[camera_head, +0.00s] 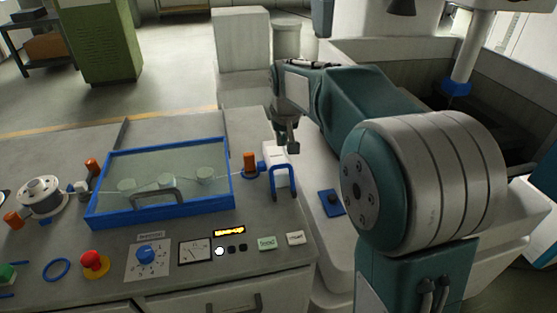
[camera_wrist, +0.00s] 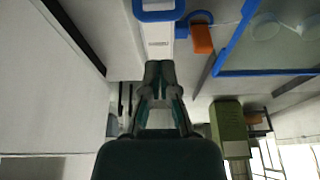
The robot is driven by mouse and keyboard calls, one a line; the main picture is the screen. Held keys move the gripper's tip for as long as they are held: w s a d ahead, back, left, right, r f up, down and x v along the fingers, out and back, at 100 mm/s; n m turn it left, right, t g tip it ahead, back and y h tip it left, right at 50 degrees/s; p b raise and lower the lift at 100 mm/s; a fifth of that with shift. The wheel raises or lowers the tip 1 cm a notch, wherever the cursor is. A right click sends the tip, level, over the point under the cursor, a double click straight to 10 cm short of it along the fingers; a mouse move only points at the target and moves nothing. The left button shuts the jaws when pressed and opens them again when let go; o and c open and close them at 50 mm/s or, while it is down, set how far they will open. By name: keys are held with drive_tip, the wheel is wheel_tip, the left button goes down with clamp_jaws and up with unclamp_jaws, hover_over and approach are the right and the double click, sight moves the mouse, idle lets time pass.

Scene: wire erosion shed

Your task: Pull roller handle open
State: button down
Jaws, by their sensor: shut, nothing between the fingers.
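A blue U-shaped handle (camera_head: 283,181) stands on a white block (camera_head: 275,152) at the right end of the bench; I take it as the roller handle. In the wrist view the blue handle (camera_wrist: 158,14) is at the top edge, partly cut off, with the white labelled block (camera_wrist: 159,42) below it in the picture. My gripper (camera_head: 291,149) is shut and empty, just behind and above the white block. In the wrist view its fingertips (camera_wrist: 159,69) are together, pointing at the block, apart from the handle. The label is too small to read.
A blue-framed clear cover (camera_head: 160,213) with a grey handle lies left of the block. An orange post (camera_head: 249,160) stands close beside the block. Knobs, a red button (camera_head: 92,259) and a meter (camera_head: 194,251) line the bench front. A machine tub is at right.

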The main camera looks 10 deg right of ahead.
sight(280, 171)
drive_tip(key=shift+w+f, duration=0.1)
drive_tip(key=shift+w, duration=0.1)
drive_tip(key=x, duration=1)
idle(0.5)
drive_tip(key=shift+s, duration=0.15)
drive_tip(key=shift+s+r+t, duration=0.15)
drive_tip(key=shift+r+t, duration=0.05)
drive_tip(key=shift+t, duration=0.1)
